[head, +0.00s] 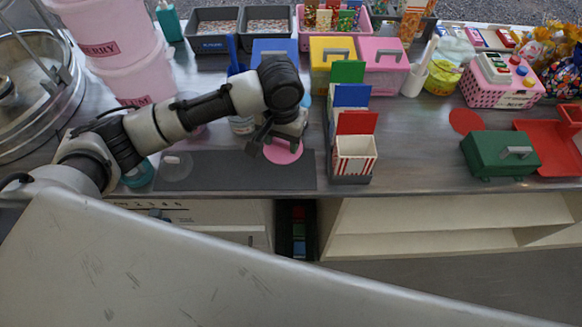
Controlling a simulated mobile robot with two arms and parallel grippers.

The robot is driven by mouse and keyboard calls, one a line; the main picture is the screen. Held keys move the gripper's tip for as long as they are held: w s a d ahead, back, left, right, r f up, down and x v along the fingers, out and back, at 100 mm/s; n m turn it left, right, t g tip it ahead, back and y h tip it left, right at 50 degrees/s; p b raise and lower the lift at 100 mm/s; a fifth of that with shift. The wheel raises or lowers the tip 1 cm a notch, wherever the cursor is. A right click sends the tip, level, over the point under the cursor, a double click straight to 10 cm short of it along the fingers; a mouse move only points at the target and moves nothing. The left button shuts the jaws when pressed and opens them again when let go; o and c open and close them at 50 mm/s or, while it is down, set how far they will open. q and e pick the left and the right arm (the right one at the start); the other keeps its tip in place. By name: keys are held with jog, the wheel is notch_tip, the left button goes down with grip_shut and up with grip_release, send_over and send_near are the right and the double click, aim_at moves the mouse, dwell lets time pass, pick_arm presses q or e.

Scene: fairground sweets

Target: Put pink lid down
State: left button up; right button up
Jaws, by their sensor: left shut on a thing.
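The pink lid (283,153) shows as a round pink disc at my left gripper, above or on the dark grey mat. My left gripper (276,143) points down at it and is shut on it; the wrist hides part of the grip. Whether the lid touches the mat cannot be told. My right gripper is not in view.
A dark mat (225,172) lies along the front counter edge. A rack with a striped carton (355,155) stands close right of the gripper. Blue, yellow (332,52) and pink (383,54) boxes stand behind. A green box (499,154) is at right.

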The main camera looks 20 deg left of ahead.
aim_at(281, 141)
pick_arm(q)
jog(key=f, duration=0.5)
jog(key=shift+a, duration=0.2)
notch_tip(281, 141, down, 3)
jog(key=shift+f+p, duration=0.15)
jog(key=shift+p, duration=0.2)
jog(key=shift+f, duration=0.2)
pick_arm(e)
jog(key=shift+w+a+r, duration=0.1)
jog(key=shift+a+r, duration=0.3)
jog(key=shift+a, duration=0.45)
pick_arm(q)
jog(key=shift+f, duration=0.15)
jog(key=o, duration=0.9)
notch_tip(281, 141, up, 12)
jog(key=shift+r+b, duration=0.2)
jog(key=shift+b, duration=0.3)
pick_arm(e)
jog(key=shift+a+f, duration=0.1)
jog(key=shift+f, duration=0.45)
pick_arm(q)
jog(key=shift+d, duration=0.1)
